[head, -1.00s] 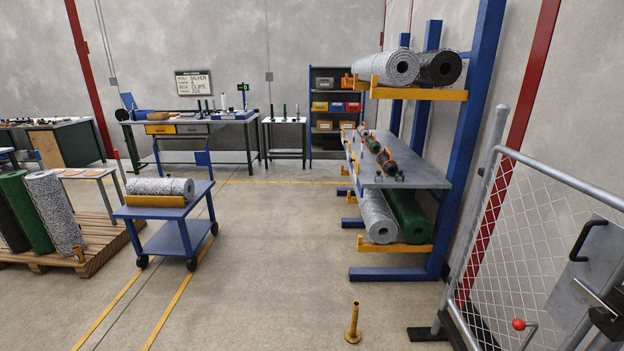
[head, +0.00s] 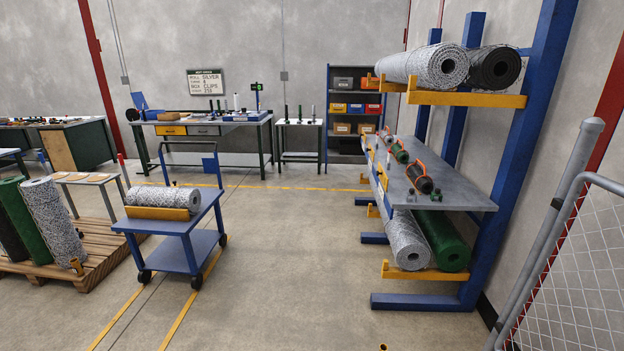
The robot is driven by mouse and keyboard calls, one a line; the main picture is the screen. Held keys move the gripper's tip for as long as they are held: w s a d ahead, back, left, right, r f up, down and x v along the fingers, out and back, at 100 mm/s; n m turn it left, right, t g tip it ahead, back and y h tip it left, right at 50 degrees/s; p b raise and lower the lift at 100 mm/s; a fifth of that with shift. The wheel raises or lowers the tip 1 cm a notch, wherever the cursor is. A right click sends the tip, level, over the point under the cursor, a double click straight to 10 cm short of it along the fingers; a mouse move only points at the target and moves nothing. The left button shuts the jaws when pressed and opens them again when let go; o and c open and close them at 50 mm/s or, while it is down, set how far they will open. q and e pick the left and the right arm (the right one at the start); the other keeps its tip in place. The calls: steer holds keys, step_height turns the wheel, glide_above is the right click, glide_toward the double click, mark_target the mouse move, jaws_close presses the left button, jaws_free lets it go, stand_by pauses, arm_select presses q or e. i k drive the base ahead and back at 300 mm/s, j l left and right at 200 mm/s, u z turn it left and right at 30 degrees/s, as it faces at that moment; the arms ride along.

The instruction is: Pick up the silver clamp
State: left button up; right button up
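Neither of my grippers is in view. No silver clamp can be made out for certain. On the grey shelf (head: 455,197) of the blue rack at the right lie several small clamp-like pieces in a row.
Mesh rolls lie above and below the shelf on the blue rack (head: 556,110). A blue cart (head: 178,226) with a silver roll (head: 165,198) stands at left centre. A mesh fence (head: 580,265) is at the right. The floor (head: 290,260) between cart and rack is clear.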

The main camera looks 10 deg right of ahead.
mark_target(411, 192)
steer(key=i+u, duration=0.35)
steer(key=i, duration=0.5)
steer(key=i+z, duration=0.15)
steer(key=i, duration=0.7)
steer(key=i+z, duration=0.3)
steer(key=z, duration=0.15)
steer(key=i+z, duration=0.3)
steer(key=z, duration=0.15)
steer(key=i+z, duration=0.5)
steer(key=i+l, duration=0.05)
